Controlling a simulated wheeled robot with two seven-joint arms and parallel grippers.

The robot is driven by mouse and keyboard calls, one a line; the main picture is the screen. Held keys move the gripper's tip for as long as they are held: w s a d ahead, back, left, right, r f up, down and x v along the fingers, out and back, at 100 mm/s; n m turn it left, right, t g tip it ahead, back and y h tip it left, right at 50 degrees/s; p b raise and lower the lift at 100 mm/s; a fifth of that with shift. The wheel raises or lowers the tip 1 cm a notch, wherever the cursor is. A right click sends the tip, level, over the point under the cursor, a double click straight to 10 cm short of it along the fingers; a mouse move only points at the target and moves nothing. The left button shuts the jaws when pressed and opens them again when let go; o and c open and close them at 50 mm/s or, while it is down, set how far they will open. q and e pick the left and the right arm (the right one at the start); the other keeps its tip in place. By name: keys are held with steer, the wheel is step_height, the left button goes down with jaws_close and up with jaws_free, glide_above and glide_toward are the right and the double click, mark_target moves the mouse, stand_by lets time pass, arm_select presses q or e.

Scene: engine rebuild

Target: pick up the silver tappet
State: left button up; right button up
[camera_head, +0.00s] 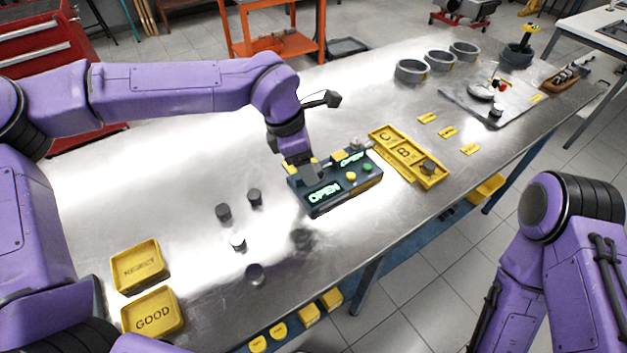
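Several small tappet-like cylinders stand on the steel table left of centre. Two are dark grey, one at the left (223,211) and one at the back (254,196). I cannot tell for sure which is the silver tappet. My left gripper (316,168) points down at a dark box (335,190) with lit OPEN signs, right of the cylinders. Its fingertips are too unclear against the box to judge. My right gripper is out of frame.
Yellow REJECT (138,266) and GOOD (152,312) trays lie at the front left. A yellow lettered tray (405,153) holds a dark piece (428,167) near its right end. Grey rings (411,71) and a metal plate (472,106) lie farther back.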

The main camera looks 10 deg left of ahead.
arm_select(q)
steer(key=f, duration=0.1)
steer(key=f+b, duration=0.1)
steer(key=shift+w+f+b, duration=0.3)
steer(key=shift+w+f, duration=0.05)
steer(key=shift+f, duration=0.05)
steer(key=shift+g, duration=0.3)
steer(key=w+f, duration=0.1)
steer(key=w+f+b, duration=0.1)
steer(key=w+f, duration=0.1)
steer(key=shift+w+d, duration=0.2)
steer(key=shift+d, duration=0.1)
steer(key=shift+w+a, duration=0.15)
steer(key=shift+w, duration=0.2)
steer(key=shift+s+r, duration=0.2)
steer(key=shift+s, duration=0.05)
steer(key=shift+s+r, duration=0.15)
steer(key=shift+s, duration=0.1)
steer(key=c, duration=0.5)
steer(key=shift+d, duration=0.2)
steer(key=c, duration=0.5)
steer(key=shift+w, duration=0.1)
steer(key=shift+c, duration=0.6)
steer(key=shift+a, duration=0.1)
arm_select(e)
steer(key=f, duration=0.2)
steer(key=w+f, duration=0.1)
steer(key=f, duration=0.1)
